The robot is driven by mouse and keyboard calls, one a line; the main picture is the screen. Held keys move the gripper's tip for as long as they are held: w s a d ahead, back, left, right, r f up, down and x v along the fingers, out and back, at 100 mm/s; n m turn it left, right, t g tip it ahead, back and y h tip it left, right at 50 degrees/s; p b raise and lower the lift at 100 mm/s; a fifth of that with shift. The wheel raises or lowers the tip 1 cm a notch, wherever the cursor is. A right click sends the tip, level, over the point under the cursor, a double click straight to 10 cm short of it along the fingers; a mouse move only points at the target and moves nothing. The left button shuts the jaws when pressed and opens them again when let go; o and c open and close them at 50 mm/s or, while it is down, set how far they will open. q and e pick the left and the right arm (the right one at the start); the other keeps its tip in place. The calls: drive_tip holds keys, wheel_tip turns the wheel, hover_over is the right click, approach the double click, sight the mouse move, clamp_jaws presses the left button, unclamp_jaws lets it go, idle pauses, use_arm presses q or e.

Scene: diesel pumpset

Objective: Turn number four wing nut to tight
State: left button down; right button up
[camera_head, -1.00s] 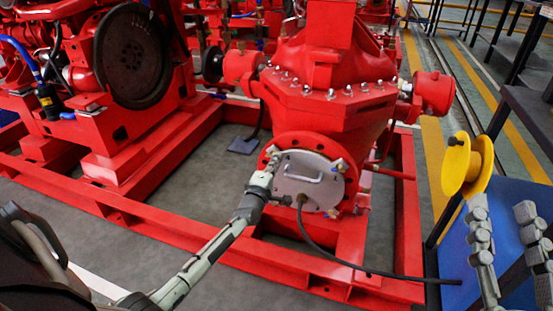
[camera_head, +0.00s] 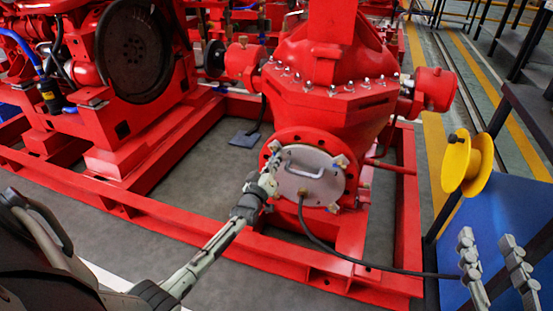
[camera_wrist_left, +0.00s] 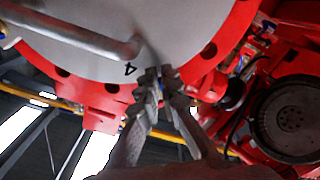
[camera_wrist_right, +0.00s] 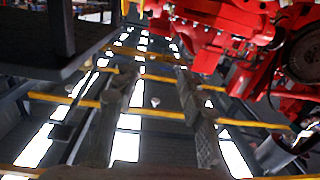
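The round grey cover plate (camera_head: 310,185) with a bar handle (camera_head: 305,170) sits on the red pump's front flange. Wing nuts stand around its rim, one at the upper right (camera_head: 341,160) and one at the lower right (camera_head: 333,207). In the left wrist view a black "4" (camera_wrist_left: 130,68) is printed on the plate beside my fingertips. My left gripper (camera_head: 277,162) is at the plate's upper left edge. In the left wrist view its fingers (camera_wrist_left: 158,80) converge at the number four position; the nut between them is mostly hidden. My right gripper (camera_head: 490,245) is open and empty.
A black hose (camera_head: 330,250) runs from the plate to the lower right. A yellow spool (camera_head: 467,163) stands by a blue panel (camera_head: 515,215) near my right gripper. The red base frame (camera_head: 250,255) surrounds the pump. Grey floor (camera_head: 225,180) lies inside it.

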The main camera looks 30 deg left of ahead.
use_arm(q)
drive_tip(key=shift+s+a+r+m+b, duration=0.1)
drive_tip(key=shift+a+r+m+b, duration=0.25)
drive_tip(key=shift+m, duration=3.65)
drive_tip(key=shift+s+a+r+m, duration=0.1)
drive_tip(key=shift+a+r+m, duration=0.35)
drive_tip(key=shift+m, duration=3.55)
drive_tip(key=shift+s+a+r+m+b, duration=0.15)
drive_tip(key=shift+a+m, duration=0.4)
drive_tip(key=shift+m, duration=3.45)
use_arm(e)
drive_tip(key=shift+s+a+r+t+y, duration=0.25)
drive_tip(key=shift+a+r+t, duration=0.1)
drive_tip(key=shift+r, duration=0.5)
drive_tip(key=shift+s+a+r+t+y, duration=0.1)
drive_tip(key=shift+a+r+t+y, duration=0.25)
drive_tip(key=shift+r, duration=0.45)
drive_tip(key=shift+s+a+r+t+y, duration=0.2)
drive_tip(key=shift+r+t, duration=0.2)
drive_tip(key=shift+r, duration=0.45)
use_arm(q)
drive_tip(key=shift+w+d, duration=0.1)
drive_tip(key=c, duration=1.7)
unclamp_jaws()
use_arm(e)
drive_tip(key=shift+d, duration=0.1)
use_arm(q)
drive_tip(key=v, duration=1.2)
